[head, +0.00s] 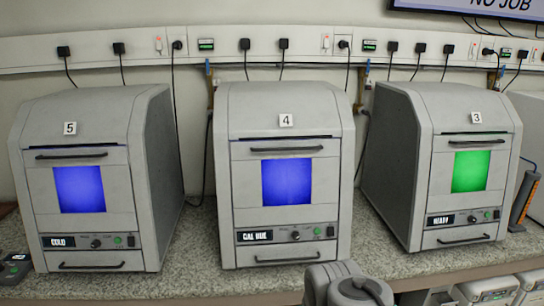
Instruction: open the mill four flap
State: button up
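Mill four (285,101) is the grey machine in the middle, marked with a "4" label. Its front flap (244,183) has a dark bar handle (286,149) along the top and a window (287,181) lit blue. The flap looks shut, upright against the front. A small display (254,237) below it seems to read "CAL DUE", beside a knob and a green button. A second dark handle (288,259) sits low on the front. A rounded grey part of my arm shows at the bottom edge, below mill four; my gripper is not in view.
Mill five (92,112) stands left, window blue, display "COLD". Mill three (460,98) stands right, window green, display "READY". All stand on a speckled counter (195,250). Cables hang from the wall trunking behind. Grey cases (490,289) sit at the lower right.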

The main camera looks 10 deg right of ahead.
aim_at(295, 189)
jog(key=u, duration=0.05)
jog(key=i, duration=0.45)
jog(key=u, duration=1.9)
